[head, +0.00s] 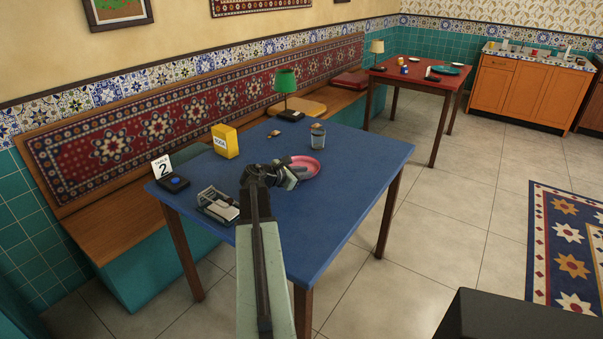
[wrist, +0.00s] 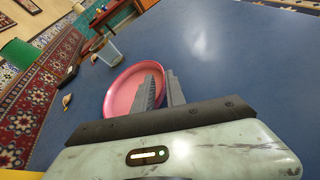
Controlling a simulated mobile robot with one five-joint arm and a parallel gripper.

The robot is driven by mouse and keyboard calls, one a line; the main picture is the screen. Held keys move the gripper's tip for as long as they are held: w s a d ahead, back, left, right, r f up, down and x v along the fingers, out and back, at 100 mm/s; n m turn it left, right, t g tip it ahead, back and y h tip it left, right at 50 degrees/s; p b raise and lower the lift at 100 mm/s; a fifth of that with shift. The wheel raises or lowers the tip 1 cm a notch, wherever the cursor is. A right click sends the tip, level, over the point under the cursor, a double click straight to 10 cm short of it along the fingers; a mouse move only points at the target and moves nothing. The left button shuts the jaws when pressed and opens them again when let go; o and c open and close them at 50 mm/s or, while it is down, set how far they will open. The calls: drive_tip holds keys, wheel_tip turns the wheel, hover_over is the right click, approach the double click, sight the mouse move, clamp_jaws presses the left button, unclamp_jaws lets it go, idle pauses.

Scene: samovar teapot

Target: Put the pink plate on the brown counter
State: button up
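The pink plate (head: 311,165) lies on the blue table (head: 352,160), near its middle. It also shows in the wrist view (wrist: 122,88), partly covered by my fingers. My gripper (head: 292,176) is at the plate's near left edge in the head view. In the wrist view my gripper's fingers (wrist: 162,88) stand close together at the plate's rim, one over the plate and one at its outer side. Whether they grip the rim cannot be told. An orange-brown counter (head: 528,92) with a tiled top stands far off at the back right.
A clear glass (head: 318,137) stands just behind the plate. A yellow box (head: 225,141), a green lamp (head: 286,82), a napkin holder (head: 217,206) and a table-number sign (head: 161,167) are on the blue table. A red table (head: 411,72) stands between it and the counter. Open tiled floor (head: 470,190) lies to the right.

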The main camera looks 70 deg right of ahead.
drive_tip(key=b+x, duration=0.1)
drive_tip(key=x, duration=0.1)
drive_tip(key=b+x, duration=0.1)
drive_tip(key=x, duration=0.2)
drive_tip(key=shift+a+f, duration=0.1)
drive_tip(key=shift+f, duration=0.25)
drive_tip(key=shift+s+r, duration=0.1)
clamp_jaws()
idle(0.9)
